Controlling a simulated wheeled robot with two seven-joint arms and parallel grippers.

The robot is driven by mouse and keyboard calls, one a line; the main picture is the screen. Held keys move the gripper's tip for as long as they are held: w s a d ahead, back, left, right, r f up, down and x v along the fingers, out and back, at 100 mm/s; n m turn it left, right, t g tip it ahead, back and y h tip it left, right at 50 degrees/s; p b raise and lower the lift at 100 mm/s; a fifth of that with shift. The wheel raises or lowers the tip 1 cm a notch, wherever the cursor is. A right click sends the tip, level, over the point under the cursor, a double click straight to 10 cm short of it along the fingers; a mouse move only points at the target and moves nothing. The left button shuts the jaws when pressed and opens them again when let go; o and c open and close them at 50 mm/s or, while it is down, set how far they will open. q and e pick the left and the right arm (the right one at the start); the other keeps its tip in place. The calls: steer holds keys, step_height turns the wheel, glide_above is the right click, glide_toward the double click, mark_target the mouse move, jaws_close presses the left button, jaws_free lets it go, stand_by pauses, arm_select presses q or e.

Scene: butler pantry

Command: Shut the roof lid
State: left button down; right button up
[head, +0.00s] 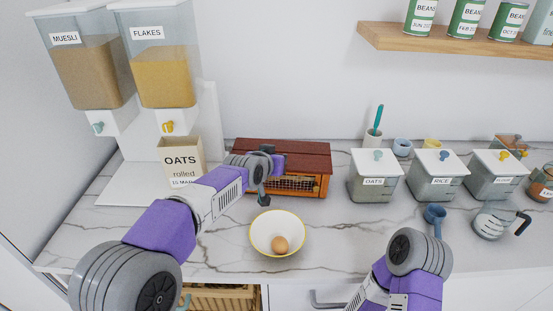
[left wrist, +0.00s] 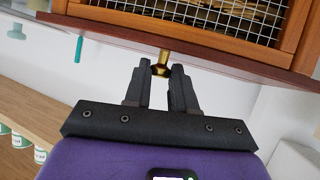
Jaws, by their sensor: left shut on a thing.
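A small wooden hutch (head: 300,184) with a wire-mesh front stands at the back of the marble counter. Its reddish-brown roof lid (head: 300,153) lies across the top and looks about level; I cannot tell whether a gap remains beneath it. In the left wrist view, which is upside down, the lid's edge (left wrist: 215,68) carries a brass knob (left wrist: 162,58). My left gripper (left wrist: 161,70) is shut on this knob, a finger on each side. In the head view my left gripper (head: 263,190) is at the hutch front, partly hidden by its own wrist. My right gripper is not in view.
A bowl (head: 263,247) with an egg (head: 280,244) stands in front of the hutch. An oats box (head: 181,158) and cereal dispensers (head: 160,75) are at left.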

arm_select(q)
steer(key=c, duration=0.9)
jaws_free()
steer(key=shift+s+f, duration=0.15)
steer(key=shift+f, duration=0.5)
steer(key=shift+c, duration=0.2)
steer(key=shift+a, duration=0.15)
steer(key=r+p+v, duration=0.1)
steer(key=v, duration=0.6)
steer(key=shift+s, duration=0.15)
steer(key=shift+d+r, duration=0.1)
steer(key=shift+d, duration=0.15)
